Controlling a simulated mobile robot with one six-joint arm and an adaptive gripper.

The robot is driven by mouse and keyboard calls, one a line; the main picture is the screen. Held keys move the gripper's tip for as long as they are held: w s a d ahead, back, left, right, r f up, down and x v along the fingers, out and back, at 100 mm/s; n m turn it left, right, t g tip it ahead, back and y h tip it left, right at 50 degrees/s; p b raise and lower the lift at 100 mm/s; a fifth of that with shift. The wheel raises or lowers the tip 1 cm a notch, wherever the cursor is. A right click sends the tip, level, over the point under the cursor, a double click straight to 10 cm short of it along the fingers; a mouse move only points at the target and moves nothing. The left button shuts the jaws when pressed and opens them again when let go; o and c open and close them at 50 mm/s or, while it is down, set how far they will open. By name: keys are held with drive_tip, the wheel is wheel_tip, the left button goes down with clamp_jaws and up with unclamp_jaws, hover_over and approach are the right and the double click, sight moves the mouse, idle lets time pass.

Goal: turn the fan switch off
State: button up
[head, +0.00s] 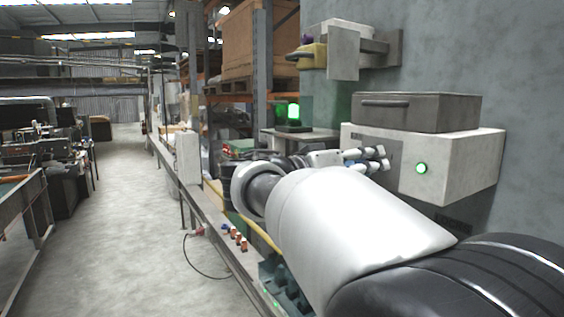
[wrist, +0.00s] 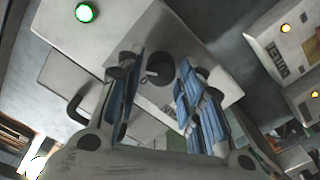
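A pale grey box (head: 455,165) on the wall carries a lit green lamp (head: 421,168). The lamp shows at the upper left of the wrist view (wrist: 84,12). A grey plate (wrist: 205,70) on this box bears a dark round switch (wrist: 158,68) with a small light lever; I take it for the fan switch. In the head view my gripper hides the switch. My gripper (head: 384,158) is in front of the box.
A dark grey case (head: 415,112) with a handle lies on top of the box. Other pale boxes with amber lamps (wrist: 285,28) show at the right of the wrist view. A shelf rack (head: 262,50) stands behind. The floor aisle (head: 130,220) at the left is clear.

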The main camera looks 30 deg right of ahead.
drive_tip(key=c, duration=0.7)
drive_tip(key=shift+n, duration=0.3)
drive_tip(key=n+p, duration=0.5)
drive_tip(key=n, duration=0.6)
drive_tip(key=shift+f, duration=0.1)
drive_tip(key=shift+o, duration=0.2)
drive_tip(key=shift+n, duration=0.4)
drive_tip(key=shift+c, duration=0.2)
drive_tip(key=o, duration=1.1)
